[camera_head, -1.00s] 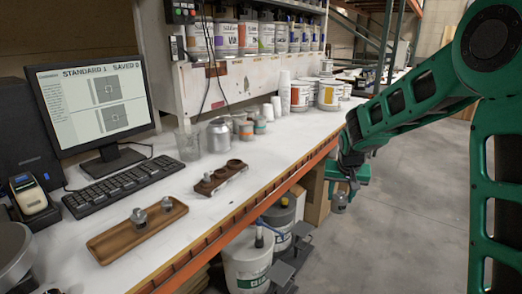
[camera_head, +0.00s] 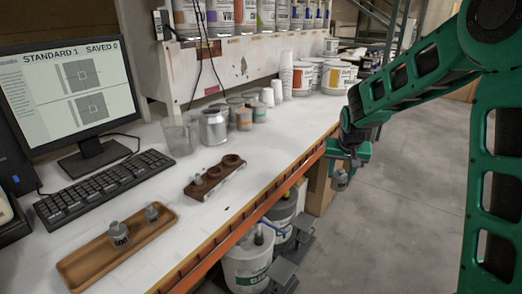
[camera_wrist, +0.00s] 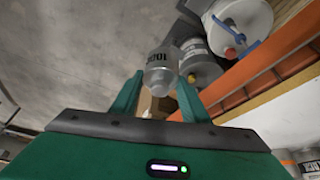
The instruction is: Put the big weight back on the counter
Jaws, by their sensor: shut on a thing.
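The big weight (camera_head: 340,182) is a grey metal piece with dark lettering. It also shows in the wrist view (camera_wrist: 162,66), where it sits between the two green fingers. My gripper (camera_head: 344,170) is shut on it and holds it off the counter's right front edge, over the floor. In the wrist view my gripper (camera_wrist: 158,92) has a finger on each side of the weight. The white counter (camera_head: 165,215) runs along the left. A wooden tray (camera_head: 92,268) on it holds a weight marked 500 (camera_head: 119,236) and a smaller weight (camera_head: 152,212).
A dark wooden block (camera_head: 216,178) with round holes holds a small weight. A keyboard (camera_head: 105,185), a monitor (camera_head: 75,88), a glass beaker (camera_head: 180,138) and a metal can (camera_head: 213,127) stand behind. Buckets (camera_head: 248,262) stand below the orange edge. Counter between tray and block is bare.

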